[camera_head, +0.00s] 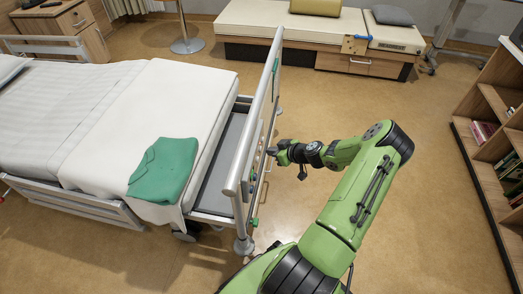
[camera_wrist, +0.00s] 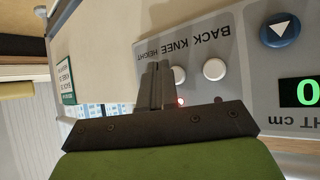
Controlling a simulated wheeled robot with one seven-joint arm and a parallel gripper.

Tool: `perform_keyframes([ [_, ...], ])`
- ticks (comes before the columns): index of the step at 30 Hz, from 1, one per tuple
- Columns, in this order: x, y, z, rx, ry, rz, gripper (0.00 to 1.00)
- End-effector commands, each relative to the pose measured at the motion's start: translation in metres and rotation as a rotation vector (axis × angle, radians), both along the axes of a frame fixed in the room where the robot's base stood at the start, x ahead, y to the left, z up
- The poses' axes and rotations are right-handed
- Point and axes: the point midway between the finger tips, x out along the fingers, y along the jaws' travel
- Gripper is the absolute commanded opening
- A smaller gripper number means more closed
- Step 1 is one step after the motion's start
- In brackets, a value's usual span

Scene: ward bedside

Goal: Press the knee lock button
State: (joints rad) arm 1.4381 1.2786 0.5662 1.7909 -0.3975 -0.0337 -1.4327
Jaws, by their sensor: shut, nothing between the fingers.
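The control panel (camera_wrist: 240,60) fills the right of the wrist view, with its lettering upside down. A round white button (camera_wrist: 179,74) lies by the KNEE label (camera_wrist: 179,43); the fingers partly cover its left side. A small red light (camera_wrist: 180,101) glows by it. Another white button (camera_wrist: 215,69) lies by the BACK label. The spot by the HEIGHT label is hidden behind the fingers. My gripper (camera_wrist: 157,66) is shut and empty, its tips over the panel just left of the knee button; contact cannot be told. In the head view my gripper (camera_head: 271,152) is at the bed's end board.
The panel also carries a blue arrow button (camera_wrist: 280,30) and a green display (camera_wrist: 299,93). The bed (camera_head: 110,100) with a green cloth (camera_head: 164,168) stands left. A bench (camera_head: 285,30) is at the back, a bookshelf (camera_head: 495,110) at right. Floor between is clear.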

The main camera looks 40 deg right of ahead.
Motion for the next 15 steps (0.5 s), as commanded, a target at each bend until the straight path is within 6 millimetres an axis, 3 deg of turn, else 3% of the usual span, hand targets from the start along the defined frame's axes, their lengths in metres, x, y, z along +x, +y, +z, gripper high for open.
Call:
perform_keyframes([
  [6, -0.002, -0.001, 0.0, -0.001, 0.0, -0.001, 0.0],
  [15, -0.025, -0.021, -0.001, -0.002, 0.001, -0.002, 0.0],
])
